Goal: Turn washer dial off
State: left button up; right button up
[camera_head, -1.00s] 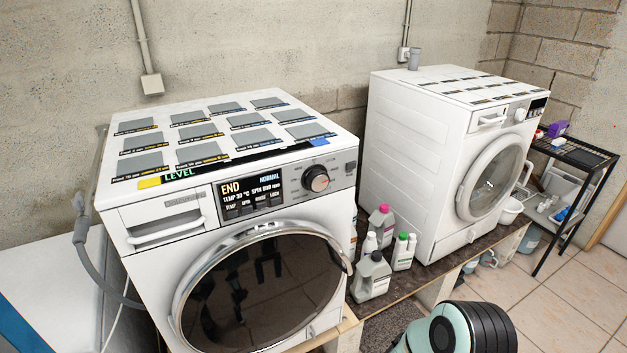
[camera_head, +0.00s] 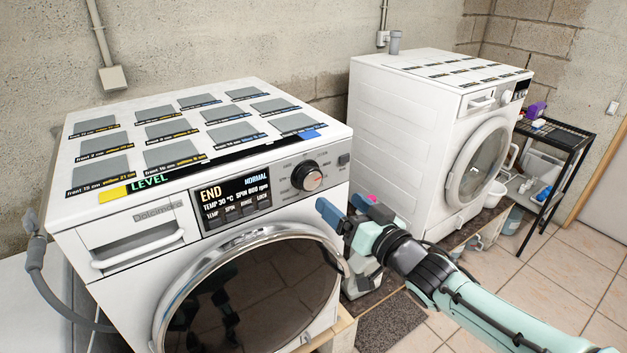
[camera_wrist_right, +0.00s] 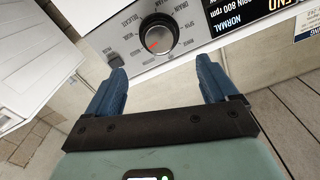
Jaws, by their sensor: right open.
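The near washer (camera_head: 120,225) is white, with its dial (camera_head: 307,176) on the right of the front panel, beside a lit display (camera_head: 235,199) reading END, NORMAL, TEMP 30 °C, SPIN 800 rpm. The dial also shows in the right wrist view (camera_wrist_right: 158,38), round and dark-rimmed with a red mark, ringed by printed settings. My right gripper (camera_head: 340,207) is open and empty, to the right of and a little below the dial, apart from it. In the right wrist view its two blue fingers (camera_wrist_right: 162,85) are spread, with the dial beyond them. My left gripper is not in view.
A second white washer (camera_head: 395,130) stands at the right. Bottles between the machines are mostly hidden behind my right arm. A black rack (camera_head: 560,137) stands farther right. The near washer's top carries flat grey labelled panels (camera_head: 172,129). Tiled floor (camera_head: 560,265) is open at the right.

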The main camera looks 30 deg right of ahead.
aim_at(314, 179)
jog(key=w, duration=1)
jog(key=shift+w+a+f+p, duration=0.1)
jog(key=shift+w+a+p, duration=0.25)
jog(key=shift+a+p, duration=0.05)
jog(key=shift+s, duration=0.1)
jog(key=c, duration=1)
